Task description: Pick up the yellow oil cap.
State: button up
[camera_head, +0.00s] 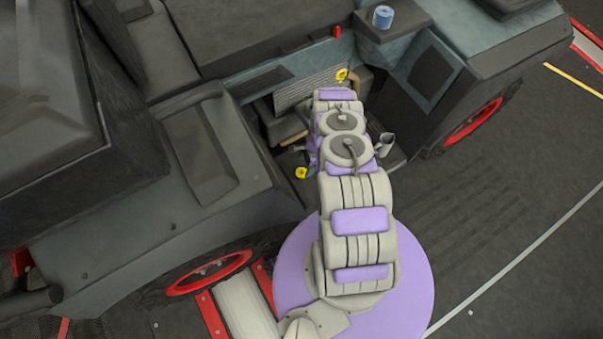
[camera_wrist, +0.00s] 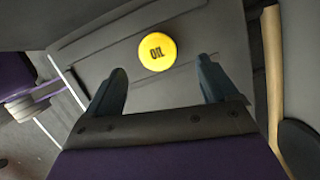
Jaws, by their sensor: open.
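The yellow oil cap (camera_wrist: 157,51) is round and marked "OIL". In the wrist view it lies on a grey panel (camera_wrist: 95,60), just beyond my fingertips and roughly centred between them. My gripper (camera_wrist: 160,75) is open, with a dark finger on each side and nothing between them. I cannot tell how far the fingertips are from the cap. In the head view my arm hides the gripper. Two small yellow pieces show there, one just past the arm's far end (camera_head: 341,74) and one left of the arm (camera_head: 301,172); I cannot tell which is the cap.
A large dark vehicle (camera_head: 200,150) surrounds the open bay (camera_head: 280,125) where my arm reaches. A blue cylinder (camera_head: 383,17) stands on its body, with a small red piece (camera_head: 336,31) nearby. A tan bar (camera_wrist: 272,80) runs along the wrist view's right. Dark floor (camera_head: 500,210) is clear at right.

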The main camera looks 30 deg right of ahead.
aim_at(302, 172)
jog(key=shift+b+x, duration=1.15)
jog(key=shift+x, duration=1.7)
jog(key=shift+s+r, duration=0.1)
jog(key=shift+s, duration=0.1)
jog(key=shift+c, duration=0.4)
jog(key=c, duration=1.1)
